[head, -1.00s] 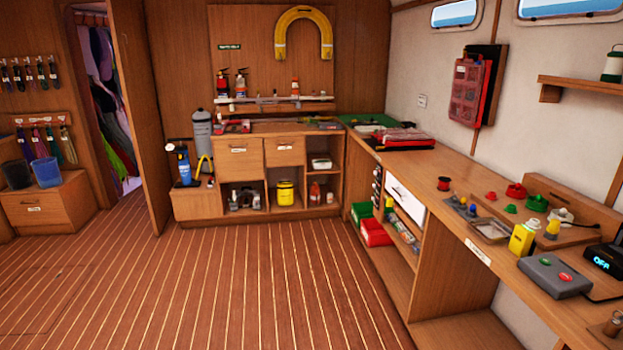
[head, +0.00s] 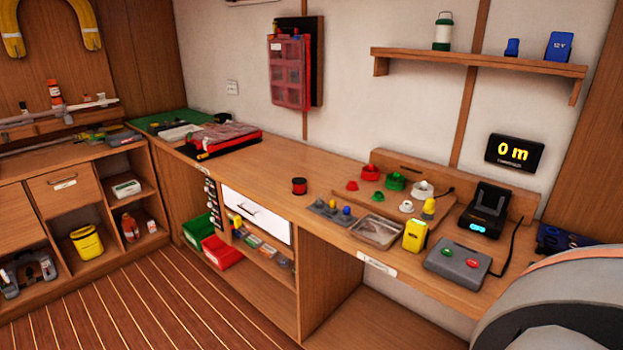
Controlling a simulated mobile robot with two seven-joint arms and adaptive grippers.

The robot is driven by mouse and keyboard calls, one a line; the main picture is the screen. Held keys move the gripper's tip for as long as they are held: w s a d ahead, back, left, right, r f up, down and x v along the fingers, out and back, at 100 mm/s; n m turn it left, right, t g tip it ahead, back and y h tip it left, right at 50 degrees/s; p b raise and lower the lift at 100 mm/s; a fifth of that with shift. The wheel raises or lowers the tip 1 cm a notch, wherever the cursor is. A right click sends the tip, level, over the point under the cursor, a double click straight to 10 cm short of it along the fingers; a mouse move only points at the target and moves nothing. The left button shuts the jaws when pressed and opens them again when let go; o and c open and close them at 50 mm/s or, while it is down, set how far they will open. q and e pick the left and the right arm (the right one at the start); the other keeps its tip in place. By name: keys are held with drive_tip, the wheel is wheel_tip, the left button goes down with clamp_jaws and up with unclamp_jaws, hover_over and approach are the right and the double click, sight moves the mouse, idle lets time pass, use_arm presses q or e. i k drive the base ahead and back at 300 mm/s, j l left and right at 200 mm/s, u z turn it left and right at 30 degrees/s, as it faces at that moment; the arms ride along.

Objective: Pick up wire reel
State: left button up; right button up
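The wire reel looks to be the small red and black spool (head: 299,186). It stands on the wooden workbench (head: 262,166), left of the group of small coloured parts and above the white drawer front. Nothing touches it. Neither of my grippers shows in the head view. A large grey rounded shape covers the lower right corner, and I cannot tell what it is.
A red case (head: 222,141) lies further left. The bench between case and spool is clear.

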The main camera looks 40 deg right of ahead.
sight(299, 184)
drive_tip(key=i+j+z, duration=0.15)
drive_tip(key=i+z, duration=0.15)
drive_tip(key=z, duration=0.15)
drive_tip(key=i+j+z, duration=0.2)
drive_tip(key=z, duration=0.25)
drive_tip(key=i+j+z, duration=0.55)
drive_tip(key=j+z, duration=0.35)
drive_tip(key=i+j+z, duration=0.15)
drive_tip(key=j+z, duration=0.2)
drive_tip(key=z, duration=0.15)
drive_tip(key=j+z, duration=0.45)
